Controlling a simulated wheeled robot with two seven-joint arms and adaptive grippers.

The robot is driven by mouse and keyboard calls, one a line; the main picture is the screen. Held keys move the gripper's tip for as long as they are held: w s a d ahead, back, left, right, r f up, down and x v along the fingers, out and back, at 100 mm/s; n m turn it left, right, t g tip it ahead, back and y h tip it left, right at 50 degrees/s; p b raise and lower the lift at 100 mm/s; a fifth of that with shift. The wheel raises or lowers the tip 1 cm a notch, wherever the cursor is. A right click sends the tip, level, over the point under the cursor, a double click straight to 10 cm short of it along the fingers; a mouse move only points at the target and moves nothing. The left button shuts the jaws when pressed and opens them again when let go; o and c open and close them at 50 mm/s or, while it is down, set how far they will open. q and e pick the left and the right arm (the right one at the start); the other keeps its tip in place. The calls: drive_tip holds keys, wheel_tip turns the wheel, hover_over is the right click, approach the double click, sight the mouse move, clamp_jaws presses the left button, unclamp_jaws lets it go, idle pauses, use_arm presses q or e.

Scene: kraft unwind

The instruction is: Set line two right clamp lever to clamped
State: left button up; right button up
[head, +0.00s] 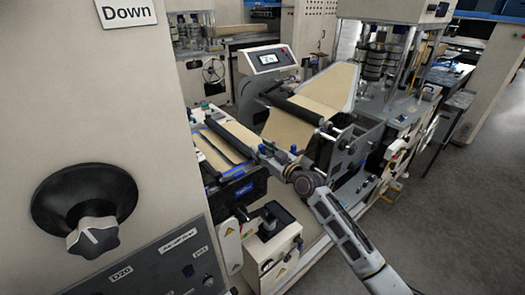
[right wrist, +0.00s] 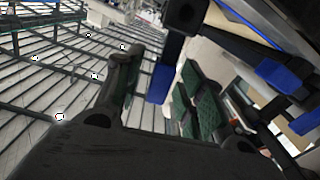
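My right gripper (head: 268,152) reaches from the lower right to the near right end of the splice table (head: 226,146). In the right wrist view my right gripper (right wrist: 160,88) is open, with a dark finger on the left and a green-padded finger on the right. A black lever with a blue end (right wrist: 161,83) shows beyond and between the fingers; I cannot tell whether either finger touches it. It looks like a clamp lever, but its setting cannot be read clearly. In the head view the gripper and its wrist partly hide this spot. My left gripper is not in view.
More black parts with blue ends (right wrist: 286,79) lie right of the fingers. A black roller (head: 297,110) and brown web (head: 320,92) stand behind. A large cabinet with a black knob (head: 88,210) fills the left. Grey floor (head: 445,215) is open at right.

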clamp_jaws()
